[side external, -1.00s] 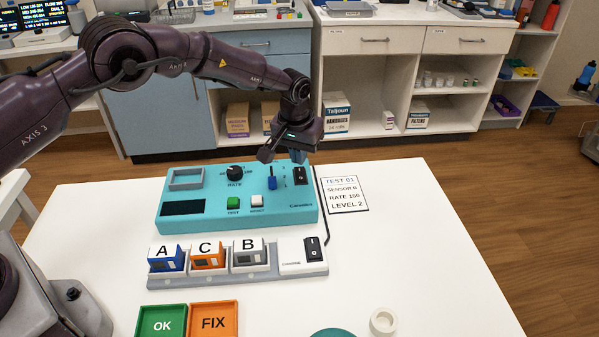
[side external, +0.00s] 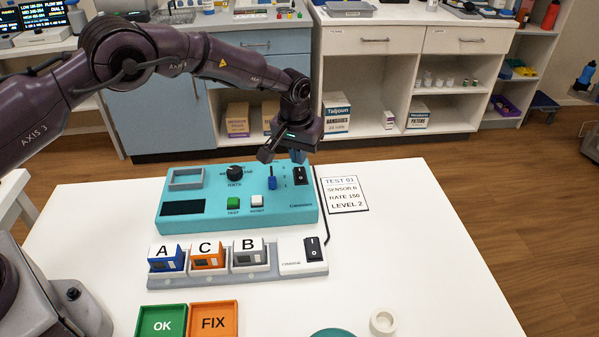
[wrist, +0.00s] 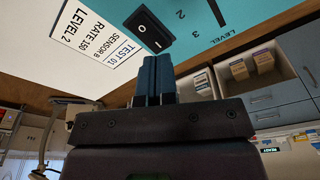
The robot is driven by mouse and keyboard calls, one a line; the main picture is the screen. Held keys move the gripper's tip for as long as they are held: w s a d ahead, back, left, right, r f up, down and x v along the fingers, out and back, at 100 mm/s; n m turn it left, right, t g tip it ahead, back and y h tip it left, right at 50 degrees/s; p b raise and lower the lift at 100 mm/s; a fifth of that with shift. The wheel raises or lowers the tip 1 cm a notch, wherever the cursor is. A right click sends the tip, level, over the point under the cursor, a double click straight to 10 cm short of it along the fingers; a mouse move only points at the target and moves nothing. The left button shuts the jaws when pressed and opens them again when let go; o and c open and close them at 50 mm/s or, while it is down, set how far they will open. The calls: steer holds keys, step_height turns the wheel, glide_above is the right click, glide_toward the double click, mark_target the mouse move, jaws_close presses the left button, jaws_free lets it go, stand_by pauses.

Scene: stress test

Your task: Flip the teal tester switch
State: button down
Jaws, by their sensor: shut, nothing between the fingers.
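The teal tester (side external: 240,222) stands on the white table. Its black rocker switch (side external: 300,175) is at the tester's far right corner. In the wrist view the switch (wrist: 150,29) shows "O" and "I" marks, and a part of the teal panel (wrist: 205,22) is beside it. My gripper (side external: 298,157) is just above and behind the switch in the side view. In the wrist view its blue fingers (wrist: 154,62) are together and empty, pointing toward the switch. I cannot tell whether the fingertips touch it.
A card (side external: 345,195) reading TEST 01, SENSOR B, RATE 150, LEVEL 2 lies right of the tester. A blue slider (side external: 272,183) is left of the switch. A charger strip (side external: 316,268) with blocks A, C and B lies in front. Green OK and orange FIX trays (side external: 213,320) are nearer.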

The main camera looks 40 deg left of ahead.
mark_target(299, 170)
steer(key=shift+f, duration=1.25)
stand_by(0.7)
steer(key=shift+r, duration=3.55)
steer(key=s, duration=0.1)
steer(key=s+f, duration=0.1)
steer(key=s+m+g, duration=0.1)
steer(key=shift+s+a+f, duration=0.1)
steer(key=shift+a+f, duration=0.25)
steer(key=shift+f, duration=0.05)
steer(key=s+a+r+t, duration=0.1)
steer(key=s+a+r, duration=0.1)
steer(key=s+r, duration=0.6)
steer(key=s+a+r+m+t, duration=0.1)
steer(key=s+a+r+t, duration=0.1)
steer(key=s+r, duration=0.6)
steer(key=s+a+r+m+t, duration=0.1)
steer(key=s+a+r, duration=0.2)
steer(key=s+r, duration=0.5)
steer(key=s, duration=1)
steer(key=shift+s+a+r+t, duration=0.15)
steer(key=shift+a+r+t, duration=0.1)
steer(key=shift+t, duration=0.15)
